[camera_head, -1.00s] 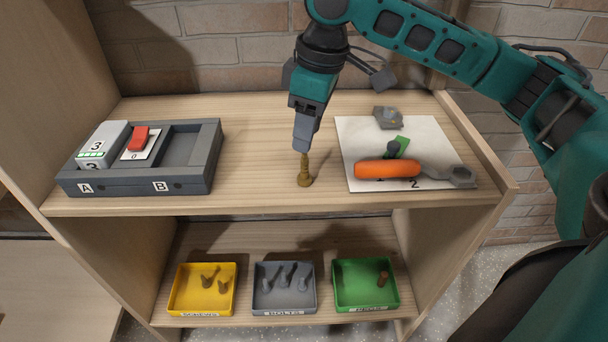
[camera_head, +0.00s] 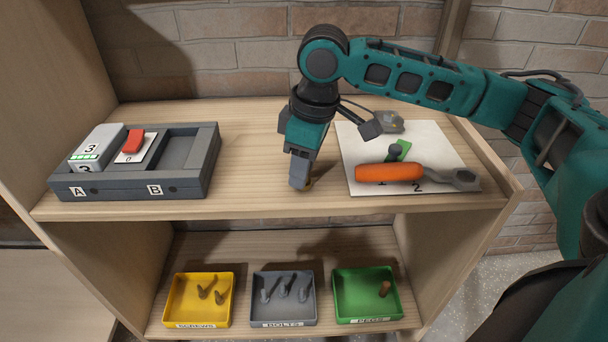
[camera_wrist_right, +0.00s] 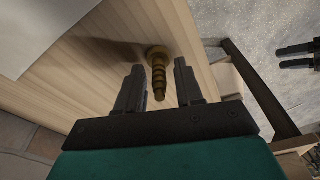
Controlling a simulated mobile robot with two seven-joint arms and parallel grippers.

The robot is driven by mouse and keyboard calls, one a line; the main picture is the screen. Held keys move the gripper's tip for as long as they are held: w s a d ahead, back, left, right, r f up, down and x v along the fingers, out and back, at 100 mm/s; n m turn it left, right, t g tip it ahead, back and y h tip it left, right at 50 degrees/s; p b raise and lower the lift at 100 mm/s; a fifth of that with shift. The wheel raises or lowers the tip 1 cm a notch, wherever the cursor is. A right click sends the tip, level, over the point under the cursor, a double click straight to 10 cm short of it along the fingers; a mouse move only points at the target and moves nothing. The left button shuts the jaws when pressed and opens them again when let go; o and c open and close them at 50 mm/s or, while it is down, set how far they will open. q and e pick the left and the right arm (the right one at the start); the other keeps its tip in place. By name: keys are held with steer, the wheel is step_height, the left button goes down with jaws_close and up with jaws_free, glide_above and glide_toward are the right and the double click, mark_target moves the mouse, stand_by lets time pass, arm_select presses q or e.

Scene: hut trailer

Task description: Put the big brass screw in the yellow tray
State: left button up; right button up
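The big brass screw (camera_wrist_right: 158,72) stands on its head on the upper shelf board. In the right wrist view it lies between the two open fingers of my right gripper (camera_wrist_right: 158,85), with a gap on each side. In the head view my right gripper (camera_head: 299,183) points down over it and hides nearly all of it; only a bit of brass (camera_head: 309,184) shows. The yellow tray (camera_head: 170,310) is on the lower shelf at the left, with a few screws in it.
A grey tray (camera_head: 313,312) with bolts and a green tray (camera_head: 396,302) with a peg stand right of the yellow tray. A grey A/B case (camera_head: 206,160) is at the upper left. A white sheet (camera_head: 350,140) carries an orange-handled wrench (camera_head: 390,172). The upper board overhangs the trays.

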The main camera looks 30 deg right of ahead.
steer(key=c, duration=0.5)
arm_select(q)
steer(key=shift+s+f, duration=0.3)
steer(key=shift+f, duration=0.05)
arm_select(e)
jaws_close()
steer(key=shift+r, duration=0.1)
arm_select(q)
steer(key=a+r+p, duration=0.1)
steer(key=p, duration=0.1)
steer(key=s+a+r+y+p, duration=0.1)
steer(key=p, duration=0.2)
steer(key=shift+a+r+p, duration=0.1)
steer(key=shift+a+p, duration=0.05)
steer(key=shift+p, duration=0.15)
arm_select(e)
step_height(320, 180, up, 20)
